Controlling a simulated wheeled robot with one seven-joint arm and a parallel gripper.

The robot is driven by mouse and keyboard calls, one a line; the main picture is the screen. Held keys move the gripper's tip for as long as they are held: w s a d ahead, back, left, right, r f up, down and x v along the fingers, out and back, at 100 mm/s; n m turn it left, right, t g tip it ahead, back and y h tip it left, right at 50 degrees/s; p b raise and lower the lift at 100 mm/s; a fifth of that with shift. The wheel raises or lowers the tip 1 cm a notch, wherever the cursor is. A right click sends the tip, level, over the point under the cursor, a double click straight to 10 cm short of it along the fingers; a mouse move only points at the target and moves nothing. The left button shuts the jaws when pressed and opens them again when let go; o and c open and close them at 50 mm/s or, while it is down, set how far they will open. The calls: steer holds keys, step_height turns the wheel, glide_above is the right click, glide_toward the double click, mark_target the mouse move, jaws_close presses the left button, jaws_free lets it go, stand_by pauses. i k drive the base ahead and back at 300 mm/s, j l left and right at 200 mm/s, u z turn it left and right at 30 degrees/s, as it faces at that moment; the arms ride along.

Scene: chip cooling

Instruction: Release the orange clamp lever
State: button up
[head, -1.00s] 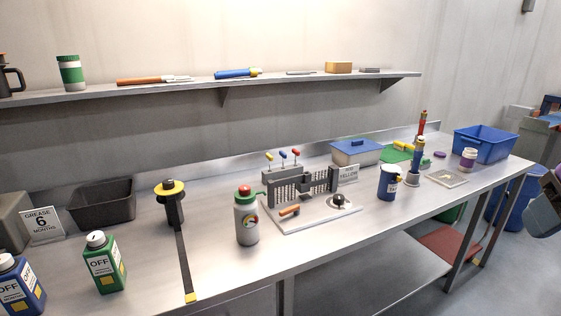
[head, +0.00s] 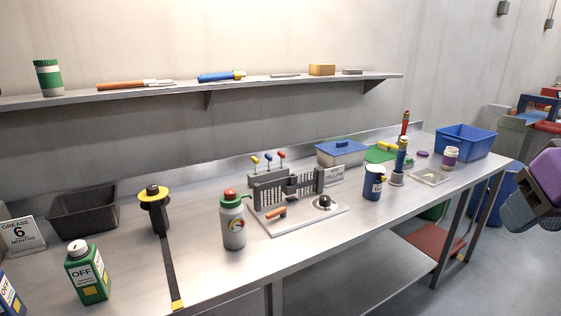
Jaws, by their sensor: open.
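The orange clamp lever (head: 276,212) lies low and slanted on the front left of a pale base plate (head: 297,225) on the bench. Behind it stands a grey finned fixture (head: 270,195). A round dark knob (head: 324,201) sits at the plate's right side. Whether the lever is locked or loose is too small to tell. A purple and grey part of my arm shows at the right edge, well away from the lever and beyond the bench. My gripper's fingertips are not visible.
A spray-type bottle with a red cap (head: 232,220) stands close left of the plate. A blue mug (head: 373,183) stands to its right. A black and yellow tool (head: 154,208) and a green bottle (head: 87,273) are farther left. The bench front before the plate is clear.

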mark_target(282, 212)
steer(key=i+j+u, duration=0.2)
steer(key=i, duration=0.3)
steer(key=i+j+u, duration=0.2)
steer(key=i, duration=0.25)
